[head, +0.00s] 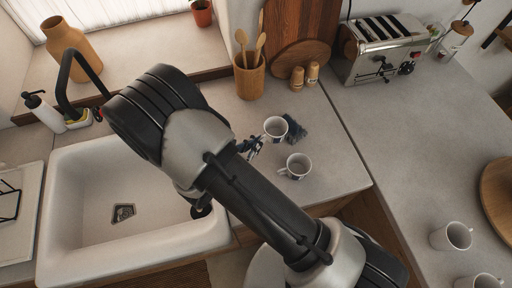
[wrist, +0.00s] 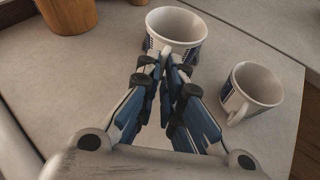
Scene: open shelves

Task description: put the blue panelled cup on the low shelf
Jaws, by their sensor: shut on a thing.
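The blue panelled cup (wrist: 176,27), white inside with a dark blue patterned outside, stands upright at the top of the wrist view. It also shows on the counter in the head view (head: 276,127). My gripper (wrist: 169,65) is shut on its near side, at the handle, and its fingers hide part of the cup. In the head view my gripper (head: 252,148) reaches the cup from the left. I cannot tell whether the cup is clear of the counter. The low shelf cannot be made out in either view.
A similar white and blue cup (head: 296,167) stands close by, nearer the counter's front edge; it also shows in the wrist view (wrist: 252,91). A utensil pot (head: 249,78) and wooden shakers (head: 305,76) stand behind. The sink (head: 60,215) is left. White cups (head: 452,237) stand lower right.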

